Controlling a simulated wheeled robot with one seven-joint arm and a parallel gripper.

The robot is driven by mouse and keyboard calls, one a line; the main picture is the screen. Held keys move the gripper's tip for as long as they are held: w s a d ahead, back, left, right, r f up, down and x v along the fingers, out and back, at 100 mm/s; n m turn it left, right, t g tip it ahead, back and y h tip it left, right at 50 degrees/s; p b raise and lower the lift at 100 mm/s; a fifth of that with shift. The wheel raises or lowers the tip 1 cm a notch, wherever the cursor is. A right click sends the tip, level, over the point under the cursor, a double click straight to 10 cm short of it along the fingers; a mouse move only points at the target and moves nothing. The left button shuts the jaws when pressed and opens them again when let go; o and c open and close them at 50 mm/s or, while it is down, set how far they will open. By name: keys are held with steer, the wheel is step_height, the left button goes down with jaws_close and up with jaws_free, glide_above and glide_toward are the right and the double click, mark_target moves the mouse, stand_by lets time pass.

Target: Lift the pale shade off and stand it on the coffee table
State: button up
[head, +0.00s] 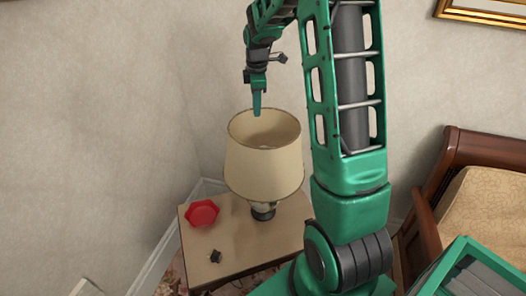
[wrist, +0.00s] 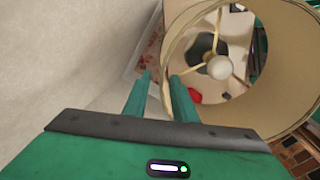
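The pale shade (head: 264,168) sits upright on a lamp whose base (head: 263,212) stands on a small wooden table (head: 234,262). In the wrist view I look down into the shade (wrist: 262,118), with its wire spokes and the white bulb (wrist: 220,67) inside. My gripper (head: 257,112) points down at the shade's upper rim, near its far-left side. I cannot make out a separate coffee table.
A red hexagonal dish (head: 202,213) and a small dark object (head: 215,256) lie on the lamp's table. Walls stand close behind and left. A wooden-armed seat (head: 490,200) is at the right. My arm hides part of the middle.

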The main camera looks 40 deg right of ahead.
steer(key=shift+w+d+f, duration=0.1)
steer(key=shift+w+f, duration=0.05)
steer(key=shift+f, duration=1.3)
steer(key=shift+w+d+f, duration=0.1)
steer(key=shift+w+f, duration=0.05)
steer(key=shift+f, duration=1.3)
jaws_close()
